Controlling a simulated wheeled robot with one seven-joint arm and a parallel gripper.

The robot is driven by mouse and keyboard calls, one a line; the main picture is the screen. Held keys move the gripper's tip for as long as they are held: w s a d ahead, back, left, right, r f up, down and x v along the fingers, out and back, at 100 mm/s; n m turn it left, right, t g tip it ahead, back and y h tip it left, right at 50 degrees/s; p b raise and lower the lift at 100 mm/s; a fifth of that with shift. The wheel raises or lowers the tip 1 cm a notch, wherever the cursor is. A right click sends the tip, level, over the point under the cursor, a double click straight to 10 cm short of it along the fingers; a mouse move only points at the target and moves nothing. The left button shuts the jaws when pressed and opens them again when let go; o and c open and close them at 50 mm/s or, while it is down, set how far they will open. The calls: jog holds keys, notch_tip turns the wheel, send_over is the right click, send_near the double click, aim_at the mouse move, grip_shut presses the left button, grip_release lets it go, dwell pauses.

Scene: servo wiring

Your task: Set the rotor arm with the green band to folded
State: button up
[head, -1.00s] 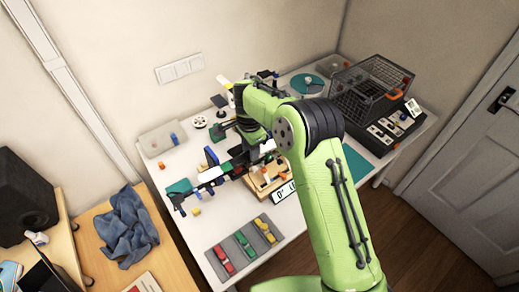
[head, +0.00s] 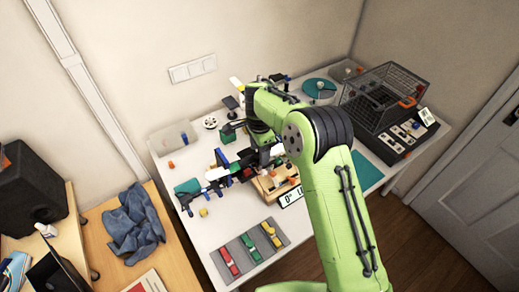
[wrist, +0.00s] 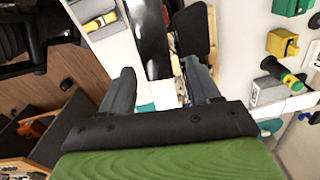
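My gripper (wrist: 160,85) shows in the wrist view with its two grey fingers apart. I cannot tell whether either touches a finger. In the head view, a cluster of black and white bar-like parts (head: 215,173) stands on the table left of my wrist. I cannot make out which one is the rotor arm with the green band; my arm and the clutter partly hide that area.
A grey tray (head: 232,247) with red, green and yellow pieces lies at the front of the white table. A wire cage (head: 385,97) stands at the back right. A clear bin (head: 172,139) is at the back left.

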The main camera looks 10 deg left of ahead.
notch_tip(320, 180, up, 16)
jog(key=p, duration=0.2)
jog(key=shift+f, duration=0.15)
